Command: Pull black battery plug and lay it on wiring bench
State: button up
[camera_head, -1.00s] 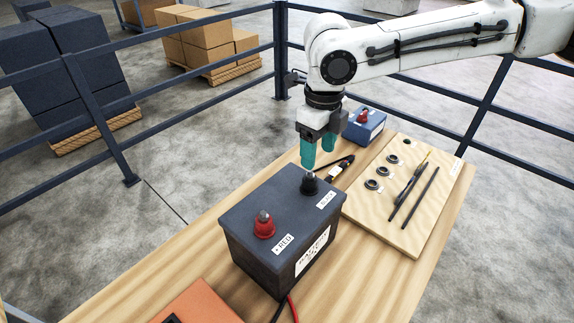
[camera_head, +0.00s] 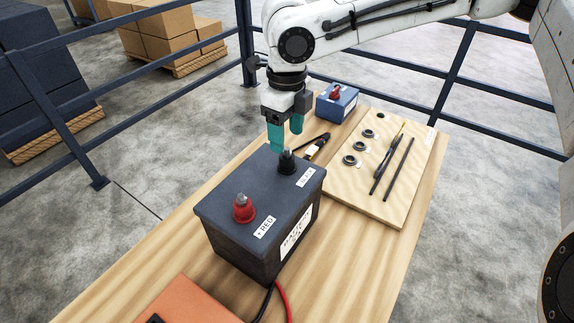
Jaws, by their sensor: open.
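The dark grey battery (camera_head: 258,205) stands on a wooden table. The black plug (camera_head: 287,164) sits upright on its far right corner, beside a BLACK label (camera_head: 307,176). The red plug (camera_head: 243,209) sits at the near left of the top, by a RED label. My gripper (camera_head: 286,143) is open, with two teal fingers pointing down just above the black plug. The nearer fingertip is slightly left of the plug's top; I cannot tell whether it touches. A light wooden board (camera_head: 398,210), possibly the wiring bench, lies to the right with rings and rods on it.
A small blue battery (camera_head: 337,102) with a red plug stands behind. An orange case (camera_head: 188,303) is at the near edge. Dark railings (camera_head: 75,138) surround the table. The board's near part is bare.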

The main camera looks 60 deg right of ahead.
aim_at(287, 149)
notch_tip(287, 149, down, 3)
jog(key=shift+r+b, duration=0.15)
jog(key=shift+b, duration=0.9)
jog(key=shift+f+b, duration=0.3)
jog(key=shift+f, duration=1.45)
jog(key=shift+r+p, duration=0.1)
jog(key=shift+p, duration=0.8)
jog(key=shift+c, duration=0.4)
grip_shut()
jog(key=shift+r, duration=0.15)
jog(key=shift+r+p, duration=2.85)
jog(key=shift+p, duration=0.5)
